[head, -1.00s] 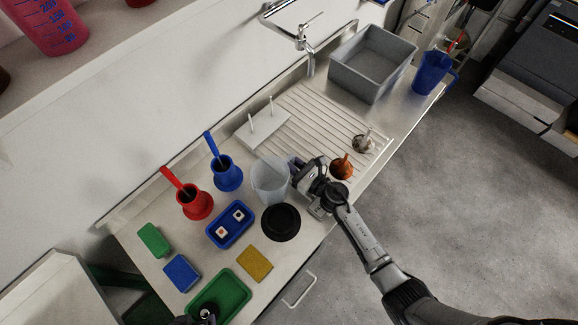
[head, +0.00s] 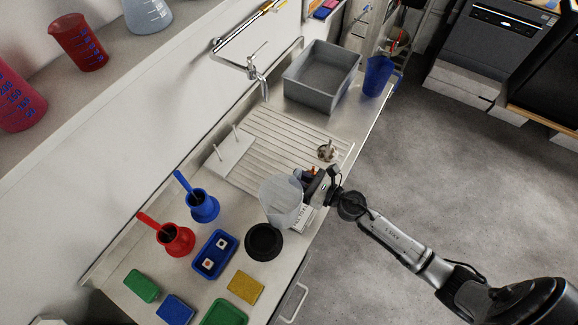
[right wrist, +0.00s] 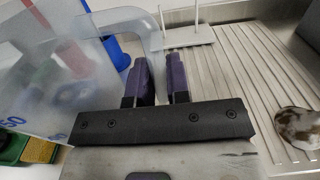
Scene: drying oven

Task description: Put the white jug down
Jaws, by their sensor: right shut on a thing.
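The white jug (head: 281,205), translucent and upright, is beside the black round dish (head: 264,243) in the head view. My right gripper (head: 307,187) is at its right side. In the right wrist view the jug (right wrist: 45,75) fills the left, and its handle (right wrist: 150,28) runs down between the two dark fingers (right wrist: 159,82), which are shut on it. The jug's base is partly hidden by the gripper, and I cannot tell whether it touches the counter. My left gripper is not in view.
The ribbed drainboard (head: 285,140) lies behind the jug, with a white peg stand (head: 228,152). A grey basin (head: 322,78) and blue jug (head: 378,76) stand farther back. Red (head: 176,240) and blue (head: 203,206) pots and a blue tray (head: 214,254) are left.

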